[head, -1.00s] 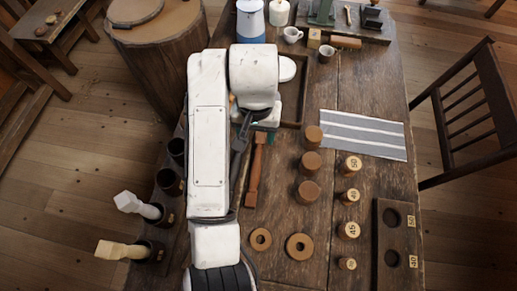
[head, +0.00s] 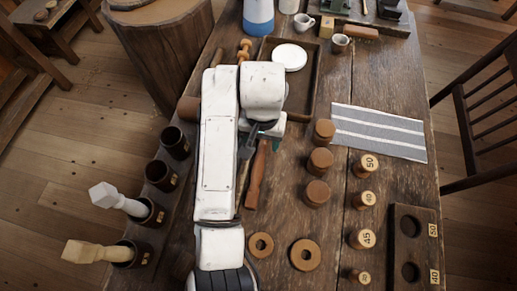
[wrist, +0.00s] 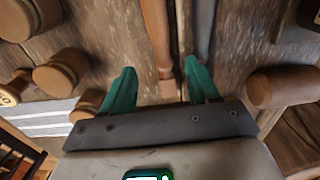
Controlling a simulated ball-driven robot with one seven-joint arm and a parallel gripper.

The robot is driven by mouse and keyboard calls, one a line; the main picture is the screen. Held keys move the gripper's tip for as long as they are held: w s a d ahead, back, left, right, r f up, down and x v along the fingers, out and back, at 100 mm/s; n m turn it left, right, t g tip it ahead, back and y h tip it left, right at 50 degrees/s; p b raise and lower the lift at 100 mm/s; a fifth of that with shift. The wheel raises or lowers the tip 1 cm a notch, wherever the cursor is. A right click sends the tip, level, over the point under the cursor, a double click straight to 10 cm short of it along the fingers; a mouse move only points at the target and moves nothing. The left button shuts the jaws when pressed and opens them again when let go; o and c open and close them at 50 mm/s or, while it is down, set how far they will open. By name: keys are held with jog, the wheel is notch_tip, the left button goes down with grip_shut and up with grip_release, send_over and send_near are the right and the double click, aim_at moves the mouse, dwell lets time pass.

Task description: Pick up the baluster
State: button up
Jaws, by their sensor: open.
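The reddish-brown turned piece that looks like the baluster (head: 257,176) lies lengthwise on the table, just right of my arm. Its far end is hidden under my gripper (head: 262,143) in the head view. In the wrist view the baluster (wrist: 157,38) runs down from the top edge to a squared end between the teal fingers of my gripper (wrist: 161,88). The fingers are open, apart from it on both sides. I cannot tell how high they are above it.
Several brown spools (head: 319,161) stand to the right, near numbered spools (head: 361,239). Two wooden rings (head: 305,255) lie in front. A shallow tray (head: 312,92) is behind. Dark cups (head: 175,142) line the left edge, two holding pale spindles (head: 118,200). A striped cloth (head: 380,133) lies right.

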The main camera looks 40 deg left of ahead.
aim_at(261, 152)
notch_tip(261, 152, down, 7)
jog(key=shift+a+f, duration=0.15)
dwell(0.4)
grip_shut()
dwell(0.4)
